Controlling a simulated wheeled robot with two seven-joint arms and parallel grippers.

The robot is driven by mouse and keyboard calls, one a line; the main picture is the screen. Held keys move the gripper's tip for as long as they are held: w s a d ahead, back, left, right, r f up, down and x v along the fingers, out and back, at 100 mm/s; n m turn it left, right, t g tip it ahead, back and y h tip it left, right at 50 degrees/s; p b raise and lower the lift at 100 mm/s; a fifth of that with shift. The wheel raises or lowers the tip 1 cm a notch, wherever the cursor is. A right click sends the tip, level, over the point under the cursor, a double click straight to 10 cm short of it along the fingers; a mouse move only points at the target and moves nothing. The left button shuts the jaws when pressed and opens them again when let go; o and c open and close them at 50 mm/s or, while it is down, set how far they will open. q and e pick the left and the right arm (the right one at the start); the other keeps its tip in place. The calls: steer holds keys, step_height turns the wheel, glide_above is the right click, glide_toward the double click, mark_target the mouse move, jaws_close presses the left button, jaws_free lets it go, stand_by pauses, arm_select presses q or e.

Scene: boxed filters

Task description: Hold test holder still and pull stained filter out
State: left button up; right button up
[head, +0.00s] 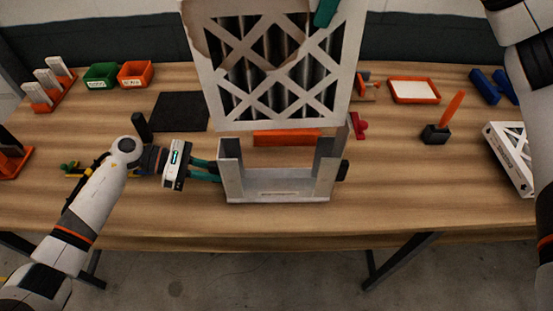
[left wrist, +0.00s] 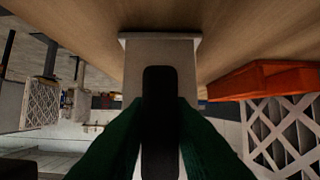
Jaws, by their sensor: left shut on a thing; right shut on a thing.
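The test holder (head: 280,185) is a pale U-shaped frame standing near the table's front edge. My left gripper (head: 216,172) is shut at its left side; in the left wrist view its green fingers (left wrist: 160,135) close on a black knob (left wrist: 160,90) on the holder's pale side (left wrist: 160,50). The stained filter (head: 262,125), a white lattice panel with a brown stain at its upper left, is upright above the holder, its lower edge seen above the posts. My right gripper (head: 325,12) is shut on its top edge, mostly cut off by the frame.
An orange block (head: 265,138) lies behind the holder. Another white filter (head: 512,160) rests at the right. Green (head: 101,76) and orange (head: 135,75) bins, a black mat (head: 180,112) and an orange tray (head: 414,91) stand further back.

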steer(key=shift+a+v, duration=0.2)
steer(key=shift+v, duration=0.55)
steer(key=shift+a+v, duration=0.15)
steer(key=shift+v, duration=0.6)
arm_select(q)
steer(key=o, duration=0.8)
steer(key=shift+o, duration=0.2)
steer(key=shift+a, duration=0.1)
steer(key=v, duration=1.2)
steer(key=shift+s, duration=0.1)
